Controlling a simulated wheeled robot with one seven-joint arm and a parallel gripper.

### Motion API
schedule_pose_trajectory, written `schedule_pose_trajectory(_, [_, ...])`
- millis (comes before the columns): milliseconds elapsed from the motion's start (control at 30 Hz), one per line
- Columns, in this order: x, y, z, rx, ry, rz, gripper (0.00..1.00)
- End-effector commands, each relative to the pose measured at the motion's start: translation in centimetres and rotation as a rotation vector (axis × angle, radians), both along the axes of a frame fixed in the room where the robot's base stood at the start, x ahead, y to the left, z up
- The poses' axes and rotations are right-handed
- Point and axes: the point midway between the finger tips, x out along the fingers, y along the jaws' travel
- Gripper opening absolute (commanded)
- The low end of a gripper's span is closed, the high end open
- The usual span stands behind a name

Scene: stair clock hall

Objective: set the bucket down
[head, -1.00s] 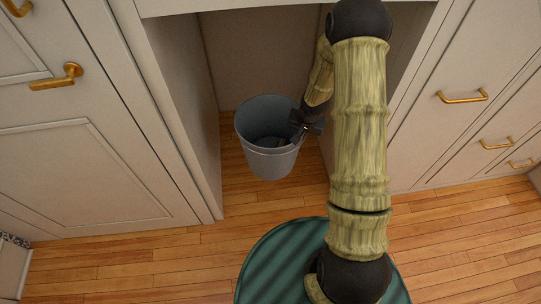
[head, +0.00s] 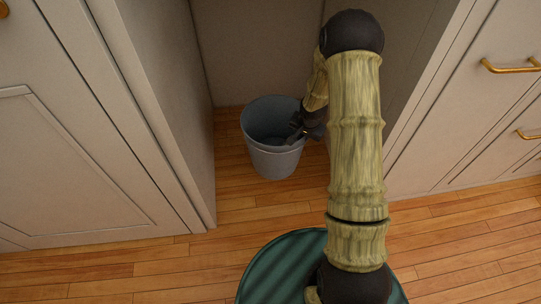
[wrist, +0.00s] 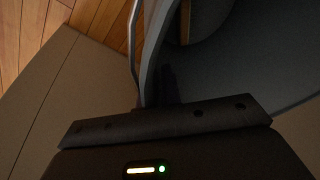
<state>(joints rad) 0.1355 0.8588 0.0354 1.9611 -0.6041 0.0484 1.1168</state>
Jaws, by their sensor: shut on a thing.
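The grey-blue bucket (head: 274,150) is upright in the recess between the cabinets in the head view. I cannot tell whether its base touches the floor. My gripper (head: 298,134) is at the bucket's right rim, shut on it. The fingertips are partly dark against the inside of the bucket. In the wrist view the bucket's rim and wall (wrist: 250,70) fill the upper right, with its thin handle at the left of the rim.
The recess has a left side panel (head: 188,90) and a back wall (head: 262,50) close around the bucket. Cabinets with brass handles (head: 510,66) stand at both sides. The wooden floor (head: 170,262) in front is clear.

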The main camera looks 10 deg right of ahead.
Motion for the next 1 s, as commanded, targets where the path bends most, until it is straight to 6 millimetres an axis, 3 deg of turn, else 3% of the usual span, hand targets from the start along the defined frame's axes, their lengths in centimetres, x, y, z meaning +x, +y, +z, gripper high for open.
schedule_pose_trajectory(33, [0.2,-0.1,-1.6,0.001,-0.004,-0.009,0.0])
schedule_pose_trajectory(200, [0.5,-0.2,-2.9,0.002,-0.007,-0.034,0.0])
schedule_pose_trajectory(667, [0.5,-0.4,-3.2,0.002,-0.006,-0.04,0.0])
schedule_pose_trajectory(1000, [0.4,-0.4,-8.5,0.001,-0.004,-0.038,0.0])
